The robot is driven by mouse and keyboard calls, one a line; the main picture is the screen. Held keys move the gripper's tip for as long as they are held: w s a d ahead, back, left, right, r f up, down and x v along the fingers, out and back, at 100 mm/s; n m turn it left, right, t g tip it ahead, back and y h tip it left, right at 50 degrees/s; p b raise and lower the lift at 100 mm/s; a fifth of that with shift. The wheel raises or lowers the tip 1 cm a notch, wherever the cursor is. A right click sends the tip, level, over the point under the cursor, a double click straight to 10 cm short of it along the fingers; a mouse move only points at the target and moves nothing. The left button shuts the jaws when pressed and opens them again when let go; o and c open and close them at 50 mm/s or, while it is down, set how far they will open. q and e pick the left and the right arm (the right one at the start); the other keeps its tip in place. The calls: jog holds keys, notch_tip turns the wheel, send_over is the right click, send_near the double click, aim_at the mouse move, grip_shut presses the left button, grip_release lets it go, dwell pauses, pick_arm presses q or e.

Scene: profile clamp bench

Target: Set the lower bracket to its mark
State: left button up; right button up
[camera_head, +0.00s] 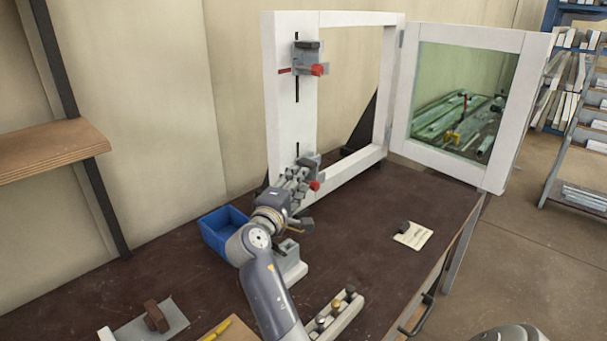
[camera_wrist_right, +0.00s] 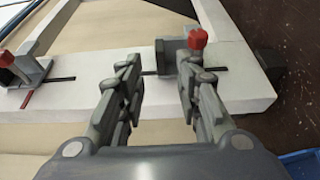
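The lower bracket (camera_head: 308,165) is a grey block with a red knob on the slotted left upright of the white frame (camera_head: 280,120). It also shows in the right wrist view (camera_wrist_right: 172,57), beside a dark slot. The upper bracket (camera_head: 308,58) sits higher, with a red mark line (camera_head: 285,71) beside it; that bracket is at the left of the wrist view (camera_wrist_right: 28,72). I make out no mark at the lower bracket. My right gripper (camera_wrist_right: 160,72) is open, close in front of the upright, one finger partly covering the lower bracket. My left gripper is out of view.
A blue bin (camera_head: 218,240) and a grey fixture (camera_head: 291,265) stand by my right arm. A strip with several knobs (camera_head: 345,315) lies in front. A white card (camera_head: 417,238) lies right. The hinged glazed sash (camera_head: 505,110) swings out right. Bench between is clear.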

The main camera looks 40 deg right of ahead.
jog(key=v, duration=0.5)
jog(key=shift+d, duration=0.1)
dwell(0.3)
